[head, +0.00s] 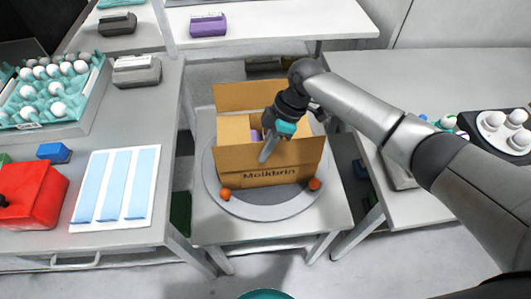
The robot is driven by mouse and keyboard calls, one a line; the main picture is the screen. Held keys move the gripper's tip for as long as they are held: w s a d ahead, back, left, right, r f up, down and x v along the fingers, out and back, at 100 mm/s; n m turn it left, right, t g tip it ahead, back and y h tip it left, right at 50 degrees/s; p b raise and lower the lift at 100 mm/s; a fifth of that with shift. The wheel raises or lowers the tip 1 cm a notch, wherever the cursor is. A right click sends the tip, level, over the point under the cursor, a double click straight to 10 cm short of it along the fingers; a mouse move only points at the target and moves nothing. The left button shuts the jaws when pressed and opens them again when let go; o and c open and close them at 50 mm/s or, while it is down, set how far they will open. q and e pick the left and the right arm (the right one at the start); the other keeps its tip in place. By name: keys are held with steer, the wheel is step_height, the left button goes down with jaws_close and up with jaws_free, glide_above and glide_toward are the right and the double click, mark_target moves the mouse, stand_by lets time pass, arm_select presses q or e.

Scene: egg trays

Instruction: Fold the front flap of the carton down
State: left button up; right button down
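The brown cardboard carton (240,176) stands on a round grey turntable in the middle of the head view, with printed lettering on its front. Its back flap (250,96) stands up. The front flap (238,158) also appears raised above the printed face. My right gripper (267,152) reaches in from the upper right, its grey finger at the upper part of the carton's front. Whether it touches the flap, and whether its fingers are apart, I cannot tell. Something purple shows inside the carton. My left gripper is not in view.
Two orange balls (225,194) sit on the turntable (267,212) at the carton's front corners. A left table holds an egg tray (32,119), a red box (36,204) and a blue-striped sheet (117,190). A right table holds a black tray with white eggs (494,121).

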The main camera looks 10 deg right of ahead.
arm_select(q)
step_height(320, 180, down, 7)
steer(key=b, duration=0.6)
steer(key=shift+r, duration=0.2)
arm_select(e)
steer(key=shift+w+f+m+g, duration=0.2)
steer(key=shift+w+g, duration=0.35)
steer(key=shift+g, duration=0.3)
steer(key=shift+w+f+m+g, duration=0.1)
steer(key=shift+w+m+g, duration=0.1)
steer(key=shift+w+g, duration=0.5)
steer(key=shift+s, duration=0.25)
steer(key=c, duration=1.1)
jaws_free()
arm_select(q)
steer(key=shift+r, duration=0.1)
arm_select(e)
steer(key=shift+o, duration=0.2)
steer(key=shift+r, duration=0.15)
